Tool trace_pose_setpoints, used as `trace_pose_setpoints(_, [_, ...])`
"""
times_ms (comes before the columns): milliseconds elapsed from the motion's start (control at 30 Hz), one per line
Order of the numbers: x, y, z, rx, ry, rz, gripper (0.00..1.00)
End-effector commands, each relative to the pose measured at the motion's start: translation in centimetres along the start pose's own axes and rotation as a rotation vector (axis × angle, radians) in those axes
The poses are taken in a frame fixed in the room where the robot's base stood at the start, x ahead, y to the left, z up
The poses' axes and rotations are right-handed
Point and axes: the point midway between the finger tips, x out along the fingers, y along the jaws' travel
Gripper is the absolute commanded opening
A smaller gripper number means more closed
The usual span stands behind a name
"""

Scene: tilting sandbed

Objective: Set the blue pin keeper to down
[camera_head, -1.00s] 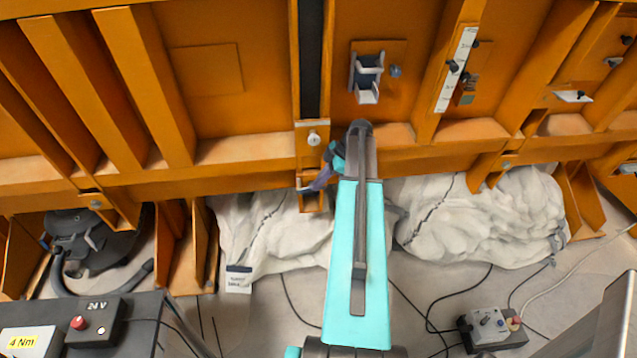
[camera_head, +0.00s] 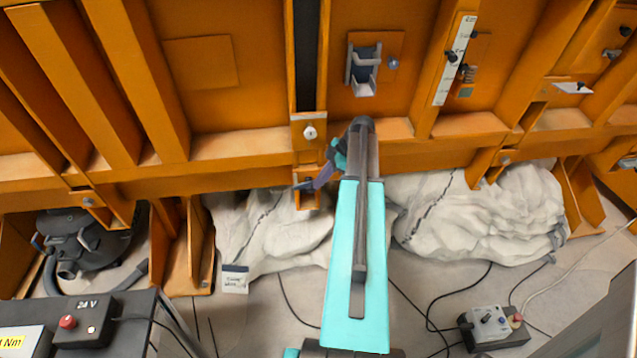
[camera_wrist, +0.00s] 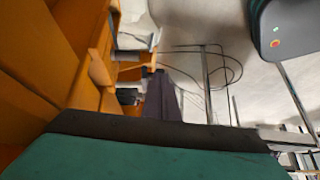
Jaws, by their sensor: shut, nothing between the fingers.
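I cannot make out a clearly blue pin keeper. A small blue-grey knob (camera_head: 393,63) sits on an orange plate beside a metal bracket (camera_head: 363,72), at the upper middle of the head view. My gripper (camera_head: 318,182) is shut and empty, left of my turquoise arm and in front of the lower orange beam. It is close to a small orange bracket (camera_head: 307,198) below a plate with a pale bolt (camera_head: 309,132). A dark flat piece there may be a part of the bracket. In the wrist view my shut purple-grey fingers (camera_wrist: 161,98) point away beside orange steelwork; contact cannot be told.
Orange ribs and beams (camera_head: 240,150) fill the upper head view. White sacks (camera_head: 475,215) lie beneath them. A black vacuum (camera_head: 85,245), a 24 V box (camera_head: 87,320) and a control box (camera_head: 490,325) with cables stand low down. The floor between is partly open.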

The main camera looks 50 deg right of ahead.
Motion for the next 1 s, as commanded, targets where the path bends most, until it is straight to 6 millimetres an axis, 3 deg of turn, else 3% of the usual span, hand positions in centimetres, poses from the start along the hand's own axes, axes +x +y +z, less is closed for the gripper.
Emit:
trace_pose_setpoints(367, [-0.7,0.1,-0.1,-0.001,0.000,0.001,0.00])
trace_pose_setpoints(1000, [-8.1,1.2,0.4,-0.007,0.000,-0.003,0.00])
